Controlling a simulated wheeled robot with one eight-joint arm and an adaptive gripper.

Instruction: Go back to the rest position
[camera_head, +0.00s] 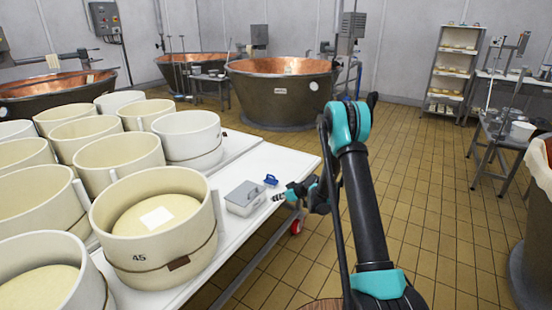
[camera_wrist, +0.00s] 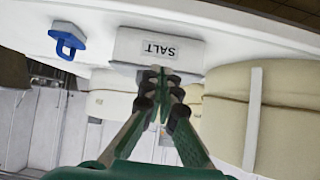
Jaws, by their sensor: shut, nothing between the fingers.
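My gripper (camera_head: 281,196) is shut and empty at the right edge of the white table, in the head view. It points left toward a grey box with a lid (camera_head: 245,198), with a small gap that I cannot measure. In the wrist view my gripper (camera_wrist: 163,73) is shut, its fingertips together in front of the box (camera_wrist: 158,50), which reads SALT upside down. A small blue handled object (camera_head: 271,181) lies on the table behind the box; it also shows in the wrist view (camera_wrist: 68,40).
The white table (camera_head: 270,160) holds several cream cheese moulds (camera_head: 157,259) left of the box. Copper vats (camera_head: 282,98) stand at the back. A shelf rack (camera_head: 454,70) and a side table (camera_head: 492,140) stand right. The tiled floor (camera_head: 420,170) right of my arm is clear.

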